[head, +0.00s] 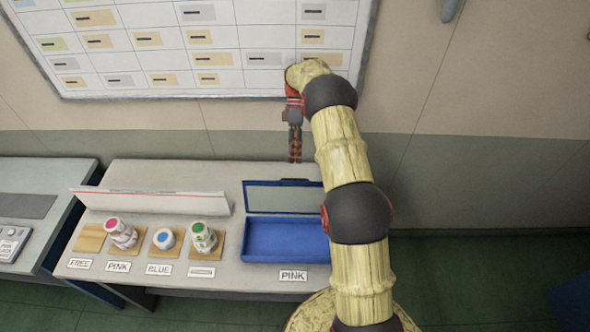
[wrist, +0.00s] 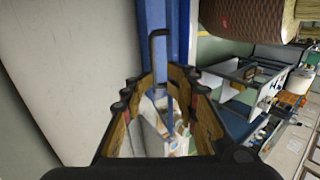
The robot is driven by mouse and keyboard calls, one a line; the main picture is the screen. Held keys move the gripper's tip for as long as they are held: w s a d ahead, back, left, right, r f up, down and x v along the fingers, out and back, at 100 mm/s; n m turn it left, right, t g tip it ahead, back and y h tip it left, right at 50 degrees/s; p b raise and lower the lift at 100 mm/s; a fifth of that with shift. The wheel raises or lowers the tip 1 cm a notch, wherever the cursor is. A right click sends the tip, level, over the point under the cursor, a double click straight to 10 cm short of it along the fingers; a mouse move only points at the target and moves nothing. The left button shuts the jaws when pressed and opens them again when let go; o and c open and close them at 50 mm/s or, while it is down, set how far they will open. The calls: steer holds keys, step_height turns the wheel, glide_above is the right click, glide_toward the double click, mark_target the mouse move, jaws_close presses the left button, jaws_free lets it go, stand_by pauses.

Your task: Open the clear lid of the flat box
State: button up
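The blue flat box (head: 287,241) sits on the right part of the grey bench, its blue inside visible from above. Its clear lid (head: 283,199), in a dark blue frame with a small tab on the top edge, stands raised along the back of the box. My gripper (head: 295,158) points down just above that tab; I cannot tell from the head view whether it touches. In the wrist view my gripper (wrist: 154,80) has its fingers apart, with a thin dark blue-grey bar (wrist: 155,48) seen between and beyond them. Nothing is visibly clamped. My arm covers the box's right end.
Left of the box are a pink-topped jar (head: 122,234), a blue-topped one (head: 165,239) and a green-topped one (head: 203,238) on wooden pads, with a white panel (head: 150,201) behind. A wall chart (head: 230,60) hangs above. Another bench (head: 30,205) stands at left.

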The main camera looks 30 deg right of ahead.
steer(key=shift+v, duration=1.75)
steer(key=shift+d, duration=0.1)
steer(key=shift+c, duration=0.6)
